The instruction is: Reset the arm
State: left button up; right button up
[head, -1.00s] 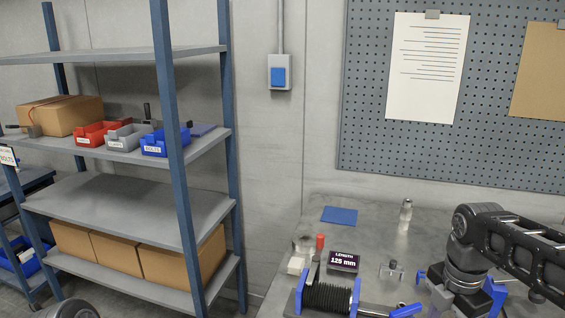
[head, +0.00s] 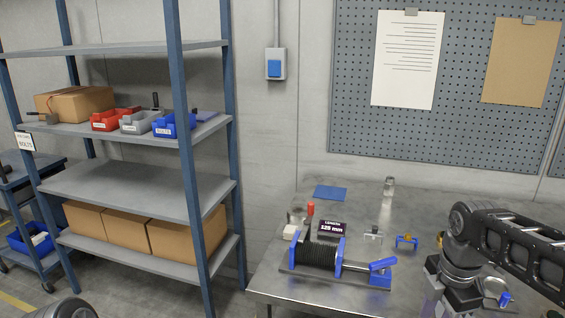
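My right arm comes in from the right edge in the head view. It bends down at a round joint, and my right gripper (head: 447,302) is low in the picture over the table. Its fingertips are not clear, so I cannot tell whether it is open or shut or holds anything. Of my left arm, only a rounded dark part shows at the bottom left edge. My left gripper is out of view.
A blue-ended fixture with a black ribbed cylinder (head: 318,254) and handle stands on the metal table (head: 262,280). A "LENGTH 125 mm" display (head: 331,228) is behind it. A shelf (head: 120,186) with bins and boxes stands left. A pegboard (head: 455,90) hangs behind.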

jog(key=w+a+f+m+t+y, duration=0.1)
jog(key=w+a+f+m+t, duration=0.25)
jog(key=w+m, duration=0.3)
jog(key=w+a+f+m+y, duration=0.1)
jog(key=a+f+m+y, duration=0.1)
jog(key=a+f+m, duration=0.95)
jog(key=s+a+f+m, duration=0.1)
jog(key=s+a+f, duration=0.15)
jog(key=f, duration=0.45)
jog(key=s+a+f, duration=0.2)
jog(key=s+f, duration=0.2)
jog(key=f, duration=0.3)
jog(key=s+a+f+m+g, duration=0.1)
jog(key=s+a+f+g, duration=0.1)
jog(key=s+f, duration=0.3)
jog(key=s+a+f+g+y, duration=0.1)
jog(key=s+a+f, duration=0.2)
jog(key=s, duration=1)
notch_tip(320, 180, down, 2)
jog(key=shift+s+a+f+m+g, duration=0.1)
jog(key=shift+s+a+m+g, duration=0.1)
jog(key=shift+m+g, duration=0.2)
jog(key=shift+w, duration=0.15)
